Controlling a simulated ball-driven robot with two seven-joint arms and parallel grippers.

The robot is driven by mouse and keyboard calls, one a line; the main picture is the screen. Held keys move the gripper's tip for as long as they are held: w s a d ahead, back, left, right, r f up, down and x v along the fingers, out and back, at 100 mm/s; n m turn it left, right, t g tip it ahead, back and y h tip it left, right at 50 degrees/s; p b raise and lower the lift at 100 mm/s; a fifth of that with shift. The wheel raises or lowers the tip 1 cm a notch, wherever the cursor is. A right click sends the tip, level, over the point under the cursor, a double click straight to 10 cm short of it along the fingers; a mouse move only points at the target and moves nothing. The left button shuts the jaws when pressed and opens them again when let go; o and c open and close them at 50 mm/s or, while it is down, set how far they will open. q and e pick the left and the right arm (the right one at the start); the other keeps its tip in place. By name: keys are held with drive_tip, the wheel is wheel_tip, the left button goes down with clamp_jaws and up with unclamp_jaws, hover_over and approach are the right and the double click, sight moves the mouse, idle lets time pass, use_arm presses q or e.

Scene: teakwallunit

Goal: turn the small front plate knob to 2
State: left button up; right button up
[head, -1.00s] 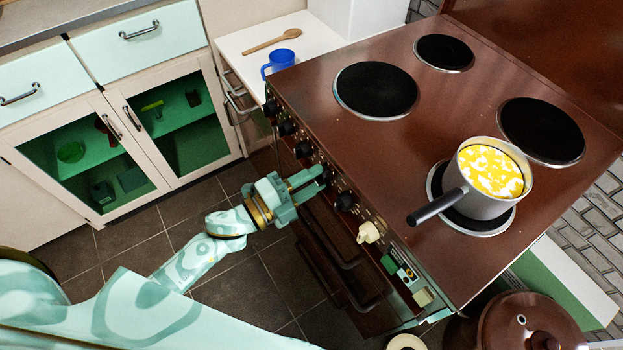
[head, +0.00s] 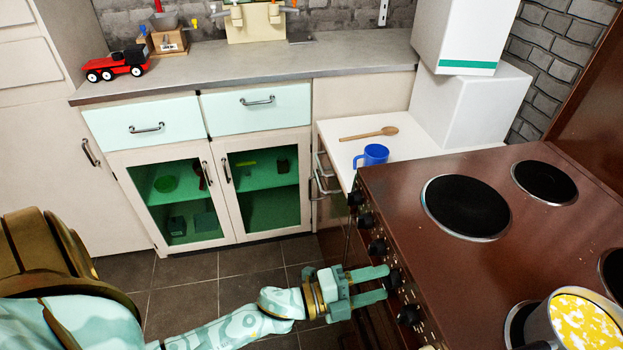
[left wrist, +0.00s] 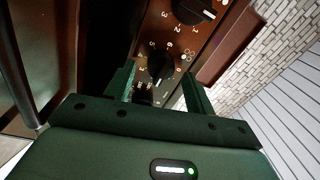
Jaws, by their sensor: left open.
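The stove's brown front panel carries a row of dark knobs. My left gripper (head: 382,283) is open at this panel, its two fingers pointing at one black knob (head: 396,280). In the left wrist view this knob (left wrist: 159,68) shows between the two fingers (left wrist: 160,85), with a ring of white numbers around it. The fingers do not visibly close on it. Its pointer setting is too small to read surely. Another black knob (left wrist: 194,10) is further up in that view, and one more (head: 409,315) is nearer in the head view. My right gripper is out of view.
A pot with yellow and white contents (head: 582,325) stands on the stove top (head: 440,265) at the right. A blue mug (head: 374,155) and wooden spoon (head: 368,134) lie on the white surface behind. Glass-door cabinets (head: 175,200) stand beyond the tiled floor.

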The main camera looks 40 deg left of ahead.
use_arm(q)
drive_tip(key=p+v, duration=0.1)
drive_tip(key=v, duration=1.4)
drive_tip(key=shift+s, duration=0.15)
drive_tip(key=shift+a, duration=0.1)
